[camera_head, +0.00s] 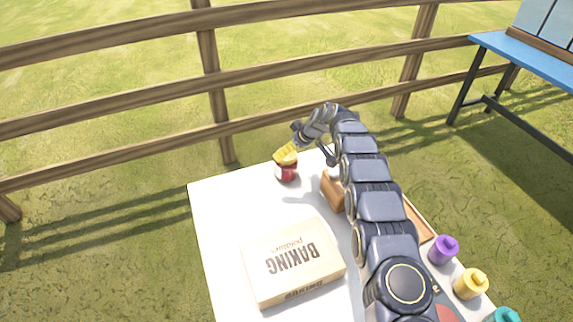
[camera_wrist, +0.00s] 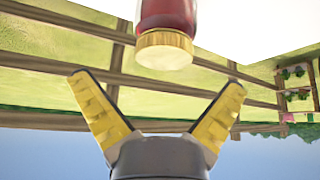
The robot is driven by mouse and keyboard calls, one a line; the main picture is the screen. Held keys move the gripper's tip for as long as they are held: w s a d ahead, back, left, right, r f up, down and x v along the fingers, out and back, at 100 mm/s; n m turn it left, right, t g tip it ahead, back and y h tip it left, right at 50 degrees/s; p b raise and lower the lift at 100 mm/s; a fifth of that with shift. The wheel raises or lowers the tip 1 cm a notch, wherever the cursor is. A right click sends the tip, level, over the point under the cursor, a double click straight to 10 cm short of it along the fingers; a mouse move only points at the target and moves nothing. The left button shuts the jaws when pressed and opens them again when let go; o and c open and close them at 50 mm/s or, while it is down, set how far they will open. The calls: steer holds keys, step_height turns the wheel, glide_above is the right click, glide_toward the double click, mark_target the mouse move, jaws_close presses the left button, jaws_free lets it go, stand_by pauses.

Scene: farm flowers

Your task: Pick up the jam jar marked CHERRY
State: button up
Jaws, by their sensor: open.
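A jar of red content (camera_head: 287,173) stands upright near the far edge of the white table (camera_head: 222,225). It also shows in the wrist view (camera_wrist: 167,17), upside down in the picture, with its gold lid (camera_wrist: 165,50) toward my gripper. No label can be read on it, so I cannot tell whether it says CHERRY. My gripper (camera_wrist: 157,85) is open and empty, its two yellow-padded fingers spread wide. The jar appears between the finger directions but beyond the tips.
A cardboard box marked BAKING (camera_head: 292,262) lies on the near table. A brown block-like object (camera_head: 333,192) and an orange-brown tray (camera_head: 420,222) are partly behind my arm. Purple (camera_head: 443,249), yellow (camera_head: 471,284) and teal (camera_head: 506,315) containers stand right. A wooden fence (camera_head: 210,75) runs behind.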

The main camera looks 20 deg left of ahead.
mark_target(286, 165)
steer(key=shift+s+a+f, duration=0.1)
steer(key=shift+a+f, duration=0.15)
steer(key=shift+f, duration=0.2)
steer(key=shift+s+a+f, duration=0.1)
steer(key=shift+a+f, duration=0.1)
steer(key=shift+f, duration=0.25)
steer(key=shift+x, duration=0.95)
steer(key=shift+w, duration=0.15)
steer(key=shift+r, duration=0.1)
steer(key=c, duration=1.2)
steer(key=shift+c, duration=0.2)
